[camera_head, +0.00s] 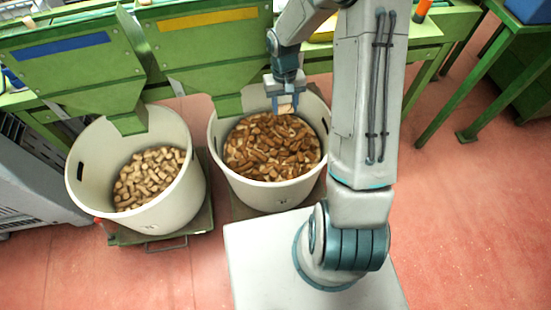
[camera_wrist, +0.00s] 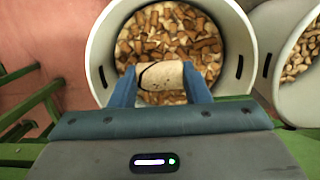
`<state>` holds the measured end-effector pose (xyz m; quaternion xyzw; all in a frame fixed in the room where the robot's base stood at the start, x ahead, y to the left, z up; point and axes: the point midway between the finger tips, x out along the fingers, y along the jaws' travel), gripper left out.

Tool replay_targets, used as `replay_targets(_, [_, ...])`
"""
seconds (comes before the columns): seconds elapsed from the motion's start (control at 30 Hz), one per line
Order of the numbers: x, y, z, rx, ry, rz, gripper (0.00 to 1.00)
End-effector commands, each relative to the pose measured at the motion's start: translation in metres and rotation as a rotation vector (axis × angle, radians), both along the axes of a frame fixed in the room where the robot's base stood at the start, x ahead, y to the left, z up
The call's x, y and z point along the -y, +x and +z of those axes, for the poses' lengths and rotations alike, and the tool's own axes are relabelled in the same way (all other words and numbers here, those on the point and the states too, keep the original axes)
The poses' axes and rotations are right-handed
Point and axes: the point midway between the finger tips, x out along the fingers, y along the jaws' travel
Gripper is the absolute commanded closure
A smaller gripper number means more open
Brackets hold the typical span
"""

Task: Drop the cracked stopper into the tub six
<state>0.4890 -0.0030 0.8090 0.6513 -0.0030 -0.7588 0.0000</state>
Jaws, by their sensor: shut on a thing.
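My gripper (camera_head: 286,103) is shut on a pale cork stopper (camera_wrist: 160,76), holding it crosswise between the two blue fingers. A dark curved line, like a crack, runs across the stopper's left part in the wrist view. The stopper is small in the head view (camera_head: 285,109). My gripper hangs above the right-hand tub (camera_head: 250,191), a cream round bin holding many brown, broken-looking corks. This tub also shows below the stopper in the wrist view (camera_wrist: 101,52). The marks on the tubs are too small to read, so I cannot tell which is six.
A second cream tub (camera_head: 91,187) with paler, whole-looking corks stands to the left. Green machine panels (camera_head: 215,58) with blue and yellow strips rise behind the tubs. A green table (camera_head: 500,60) stands at the right. Red floor (camera_head: 470,220) is clear at the right.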

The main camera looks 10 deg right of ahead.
Motion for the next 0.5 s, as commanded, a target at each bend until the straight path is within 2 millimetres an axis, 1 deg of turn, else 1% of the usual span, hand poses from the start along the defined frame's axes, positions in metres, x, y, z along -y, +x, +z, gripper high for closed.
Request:
replay_targets(0.03, [0.000,-0.001,-0.025,0.000,-0.001,0.000,0.78])
replay_targets(0.5, [-0.002,-0.006,-0.123,0.001,-0.001,0.006,0.78])
